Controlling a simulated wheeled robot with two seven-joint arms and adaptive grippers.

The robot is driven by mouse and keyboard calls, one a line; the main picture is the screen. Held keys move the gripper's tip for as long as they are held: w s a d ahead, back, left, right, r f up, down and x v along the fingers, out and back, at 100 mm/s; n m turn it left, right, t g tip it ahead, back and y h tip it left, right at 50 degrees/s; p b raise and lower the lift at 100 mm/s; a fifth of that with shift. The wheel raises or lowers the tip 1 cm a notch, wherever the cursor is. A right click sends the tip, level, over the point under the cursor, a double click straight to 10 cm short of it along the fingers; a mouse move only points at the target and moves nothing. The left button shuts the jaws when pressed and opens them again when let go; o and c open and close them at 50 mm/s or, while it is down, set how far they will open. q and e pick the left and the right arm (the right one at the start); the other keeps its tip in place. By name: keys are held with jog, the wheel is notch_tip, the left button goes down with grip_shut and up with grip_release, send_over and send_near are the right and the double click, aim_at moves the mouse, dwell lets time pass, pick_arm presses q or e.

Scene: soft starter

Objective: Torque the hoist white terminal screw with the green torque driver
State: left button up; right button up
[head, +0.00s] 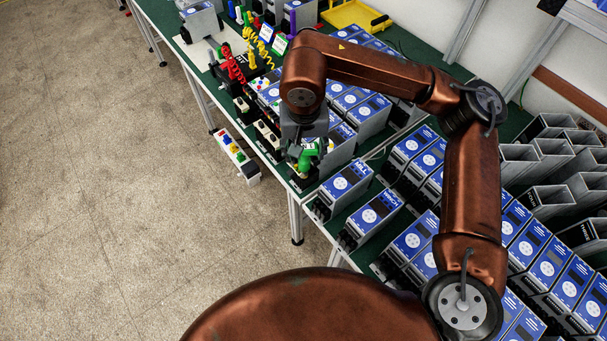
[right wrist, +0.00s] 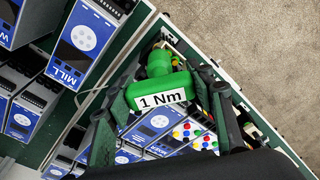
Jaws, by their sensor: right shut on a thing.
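The green torque driver (head: 308,156) is in my right gripper (head: 305,146), near the front edge of the bench in the head view. In the right wrist view the driver's green body (right wrist: 160,62) shows with a "1 Nm" label, between the two dark fingers of my right gripper (right wrist: 170,98). The gripper is shut on it. A blue-and-grey starter unit (head: 345,131) stands just behind the driver, its label partly covered by my arm. The white terminal screw and the driver's tip cannot be made out. My left gripper is not in view.
Units labelled MILL (head: 346,178) and WINCH (head: 375,213) stand right of the driver. Coiled red (head: 232,66) and yellow (head: 251,45) cords are further back. Many units crowd the right; the floor at left is clear.

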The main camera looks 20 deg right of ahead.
dwell(0.3)
jog(key=shift+r+m, duration=0.15)
jog(key=shift+m, duration=0.55)
jog(key=shift+n, duration=0.5)
jog(key=shift+r+p, duration=1.3)
jog(key=shift+r, duration=1.15)
